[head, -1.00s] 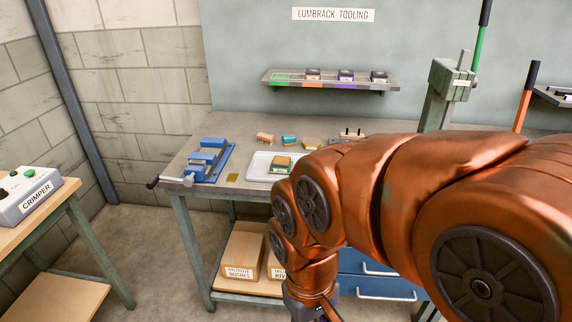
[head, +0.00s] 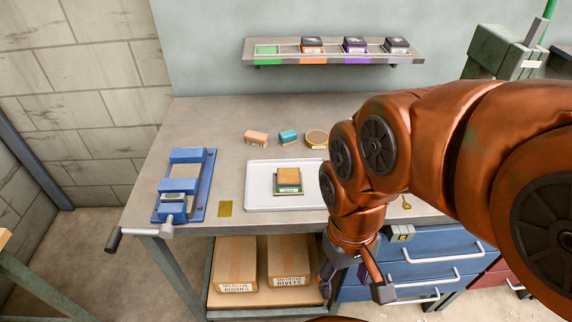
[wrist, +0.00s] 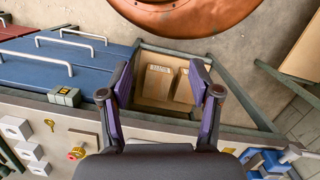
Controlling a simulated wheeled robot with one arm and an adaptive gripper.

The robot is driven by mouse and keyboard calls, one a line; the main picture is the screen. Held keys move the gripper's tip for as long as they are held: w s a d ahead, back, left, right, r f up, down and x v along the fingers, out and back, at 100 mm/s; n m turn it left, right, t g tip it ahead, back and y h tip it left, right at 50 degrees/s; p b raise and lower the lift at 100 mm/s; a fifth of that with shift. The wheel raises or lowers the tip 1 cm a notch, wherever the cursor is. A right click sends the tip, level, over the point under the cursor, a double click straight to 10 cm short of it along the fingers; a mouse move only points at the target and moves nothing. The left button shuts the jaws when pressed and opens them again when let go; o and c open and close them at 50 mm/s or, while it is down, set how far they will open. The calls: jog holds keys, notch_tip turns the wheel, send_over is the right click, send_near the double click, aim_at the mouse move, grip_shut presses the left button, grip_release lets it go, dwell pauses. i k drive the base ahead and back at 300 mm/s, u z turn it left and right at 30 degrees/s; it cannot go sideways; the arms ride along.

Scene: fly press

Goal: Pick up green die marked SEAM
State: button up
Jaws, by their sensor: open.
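A die with a green lower edge (head: 288,190) lies on a white tray (head: 256,200) on the workbench. A tan block sits on top of it. I cannot read its marking. My gripper (head: 356,284) hangs in front of the bench, lower than its top and right of the tray, apart from the die. In the wrist view my gripper (wrist: 160,75) is open and empty, its purple-padded fingers spread.
A blue vise (head: 184,186) and a brass plate (head: 225,209) lie left of the tray. Small blocks (head: 256,138) stand behind it. A wall shelf (head: 420,58) holds three dies and an empty green-marked place. Drawers (head: 425,262) and boxes (head: 236,264) are below.

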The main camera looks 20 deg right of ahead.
aim_at(288, 179)
jog(key=u, duration=2.35)
jog(key=k, duration=0.8)
jog(key=z, duration=0.9)
